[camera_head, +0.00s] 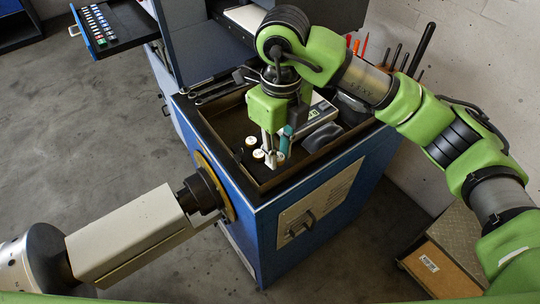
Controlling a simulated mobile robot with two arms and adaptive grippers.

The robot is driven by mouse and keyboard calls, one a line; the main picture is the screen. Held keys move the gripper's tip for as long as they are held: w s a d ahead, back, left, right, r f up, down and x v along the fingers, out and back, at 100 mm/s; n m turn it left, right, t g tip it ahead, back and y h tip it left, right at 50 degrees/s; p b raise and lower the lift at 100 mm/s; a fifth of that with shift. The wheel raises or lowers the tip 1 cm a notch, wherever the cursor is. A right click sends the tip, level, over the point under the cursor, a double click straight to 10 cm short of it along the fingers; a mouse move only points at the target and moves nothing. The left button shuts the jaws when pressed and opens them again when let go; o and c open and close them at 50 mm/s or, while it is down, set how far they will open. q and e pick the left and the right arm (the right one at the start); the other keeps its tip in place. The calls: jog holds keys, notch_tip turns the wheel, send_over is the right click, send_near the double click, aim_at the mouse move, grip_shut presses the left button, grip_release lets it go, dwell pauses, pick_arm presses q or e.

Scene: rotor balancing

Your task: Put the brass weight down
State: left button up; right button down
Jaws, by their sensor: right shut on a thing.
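My right gripper (271,158), on the green arm from the right, points down into the wooden-rimmed tray (276,184) on top of the blue cabinet. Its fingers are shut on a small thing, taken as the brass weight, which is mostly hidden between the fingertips. I cannot tell whether it touches the tray floor. Small pale round pieces with yellowish tops stand beside the fingers, one at the left (250,141) and another close to the fingertips (258,154).
A teal object (286,138) and a dark grey object (322,137) lie right of the gripper in the tray. The blue cabinet (310,215) has a front handle. Tools stand behind.

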aim_at(271, 172)
jog(key=shift+w+a+f+p, duration=0.15)
jog(key=shift+w+a+f, duration=0.15)
jog(key=shift+f, duration=0.2)
jog(key=shift+w+a+f+p, duration=0.15)
jog(key=shift+w+a+f, duration=0.15)
jog(key=shift+f, duration=0.2)
jog(key=f+p, duration=0.2)
jog(key=f, duration=0.1)
jog(key=shift+w+a, duration=0.15)
jog(key=shift+a, duration=0.05)
jog(key=shift+f, duration=0.35)
jog(key=shift+f, duration=0.15)
jog(key=c, duration=1.8)
grip_release()
